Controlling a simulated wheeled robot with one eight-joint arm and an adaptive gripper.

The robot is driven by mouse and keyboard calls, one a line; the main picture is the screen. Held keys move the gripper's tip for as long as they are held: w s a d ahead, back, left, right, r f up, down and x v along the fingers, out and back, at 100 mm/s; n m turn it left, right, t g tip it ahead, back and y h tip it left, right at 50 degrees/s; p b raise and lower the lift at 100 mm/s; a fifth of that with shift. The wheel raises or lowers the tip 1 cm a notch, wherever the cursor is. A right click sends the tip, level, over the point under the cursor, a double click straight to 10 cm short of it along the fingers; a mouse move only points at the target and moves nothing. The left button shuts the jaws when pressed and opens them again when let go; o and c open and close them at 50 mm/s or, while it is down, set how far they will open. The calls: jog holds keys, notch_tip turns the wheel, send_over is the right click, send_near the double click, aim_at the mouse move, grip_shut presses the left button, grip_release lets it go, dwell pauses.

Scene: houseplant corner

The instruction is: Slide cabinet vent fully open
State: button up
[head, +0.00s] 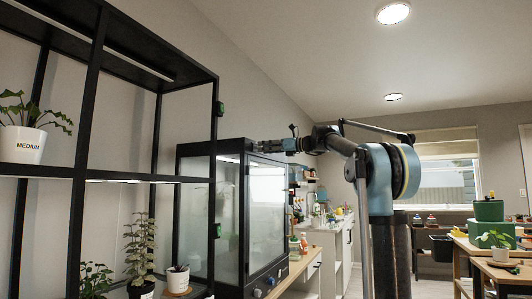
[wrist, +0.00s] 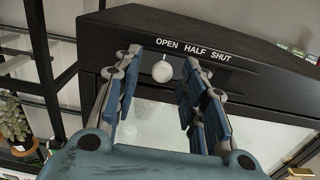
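The black-framed glass cabinet (head: 230,146) stands at the centre of the head view. Its top front edge fills the wrist view, with the words OPEN, HALF and SHUT in white (wrist: 194,50). A round pale vent knob (wrist: 162,71) sits just below the lettering, lined up with OPEN. My gripper (wrist: 160,62) is open, with one finger on each side of the knob and gaps between. In the head view my gripper (head: 288,144) is at the cabinet's upper front edge. The vent opening itself cannot be made out.
A black shelf rack (head: 92,95) with potted plants stands on the left, close to the cabinet. A counter (head: 325,235) with bottles and jars lies behind my arm.

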jog(key=v, duration=1.1)
jog(key=shift+d, duration=0.3)
jog(key=s+d+f+n+g+h, duration=0.1)
jog(key=s+f+n+h, duration=0.25)
jog(key=s+f, duration=0.55)
jog(key=s+d+f+n+g+h, duration=0.15)
jog(key=s+f+n, duration=0.25)
jog(key=f, duration=0.9)
jog(key=s+f+n+h, duration=0.3)
jog(key=s+f, duration=0.4)
jog(key=f, duration=0.4)
jog(key=s+d+f+n+h, duration=0.3)
jog(key=s+f, duration=0.4)
jog(key=f, duration=0.5)
jog(key=s+d+f+n+g+h, duration=0.1)
jog(key=s+d+f+n+h, duration=0.2)
jog(key=s+d+f, duration=0.4)
jog(key=s+d+f+n+h, duration=0.3)
jog(key=s+d+f+n, duration=0.2)
jog(key=f, duration=1.3)
jog(key=s, duration=0.2)
jog(key=shift+s+d+n, duration=0.35)
jog(key=shift+d, duration=0.05)
jog(key=shift+f+g, duration=0.1)
jog(key=shift+g, duration=0.15)
